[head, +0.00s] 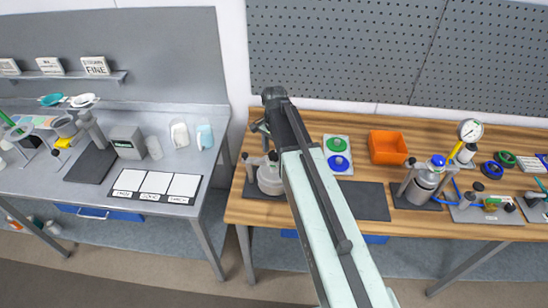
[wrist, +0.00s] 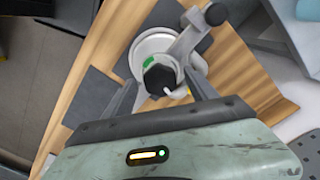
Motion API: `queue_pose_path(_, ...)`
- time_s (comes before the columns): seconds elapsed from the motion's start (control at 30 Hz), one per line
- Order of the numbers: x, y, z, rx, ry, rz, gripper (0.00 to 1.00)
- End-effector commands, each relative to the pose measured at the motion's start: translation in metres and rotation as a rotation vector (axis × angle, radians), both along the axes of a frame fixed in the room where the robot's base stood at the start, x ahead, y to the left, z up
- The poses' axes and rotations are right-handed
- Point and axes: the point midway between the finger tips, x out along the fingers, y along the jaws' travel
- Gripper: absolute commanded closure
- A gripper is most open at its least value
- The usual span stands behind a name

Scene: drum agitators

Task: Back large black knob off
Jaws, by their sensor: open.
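The large black knob (wrist: 160,78) is faceted, with a white mark on its face, and sits on a light grey drum agitator (wrist: 153,45) in the wrist view. A green patch shows beside the knob. My gripper (wrist: 161,84) is open, with one dark finger on each side of the knob; I cannot tell whether either finger touches it. A smaller black knob (wrist: 215,14) is on the end of the agitator's grey arm. In the head view the agitator (head: 268,182) stands at the wooden bench's left end, partly hidden by my arm.
On the wooden bench (head: 430,228) are a plate with green and blue discs (head: 337,153), an orange bin (head: 388,147) and a second agitator with a blue knob (head: 424,181). A grey bench (head: 190,190) stands to the left across a gap. A pegboard (head: 350,60) rises behind.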

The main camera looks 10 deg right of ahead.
Motion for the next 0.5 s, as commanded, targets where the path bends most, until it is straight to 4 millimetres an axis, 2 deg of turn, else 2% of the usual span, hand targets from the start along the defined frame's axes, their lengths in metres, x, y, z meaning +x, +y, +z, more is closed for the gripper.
queue_pose_path(0.13, 0.0000, 0.0000, 0.0017, 0.000, 0.000, 0.000, 0.33)
queue_pose_path(0.17, 0.0000, 0.0000, 0.0017, 0.000, 0.000, 0.000, 0.36)
queue_pose_path(0.37, 0.0000, 0.0000, 0.0017, 0.000, 0.000, 0.000, 0.92)
queue_pose_path(0.4, 0.0000, 0.0000, 0.0017, 0.000, 0.000, 0.000, 0.96)
queue_pose_path(0.5, -0.0001, 0.0001, 0.0017, 0.000, 0.000, 0.003, 0.96)
